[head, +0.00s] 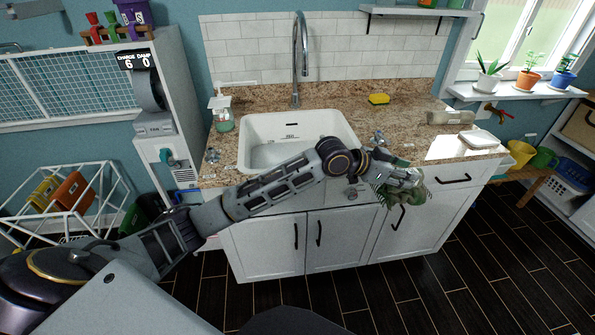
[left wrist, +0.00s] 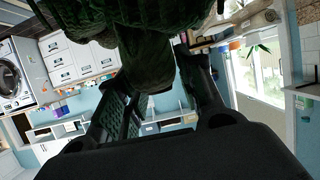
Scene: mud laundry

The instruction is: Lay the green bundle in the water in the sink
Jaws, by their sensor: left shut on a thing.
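In the left wrist view the bundle (left wrist: 150,50) fills the top middle, between the dark fingers (left wrist: 160,95). The white sink (head: 349,128) is set in the granite counter, left of the bundle. My left arm crosses in front of the sink's lower part. Whether water stands in the basin is hard to tell. My right gripper is not in view.
A tall faucet (head: 300,55) rises behind the sink. A soap bottle (head: 222,115) stands left of it and a yellow sponge (head: 379,99) behind right. A white soap dish (head: 479,139) lies at the counter's right. White cabinets (head: 340,240) are below; the floor in front is clear.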

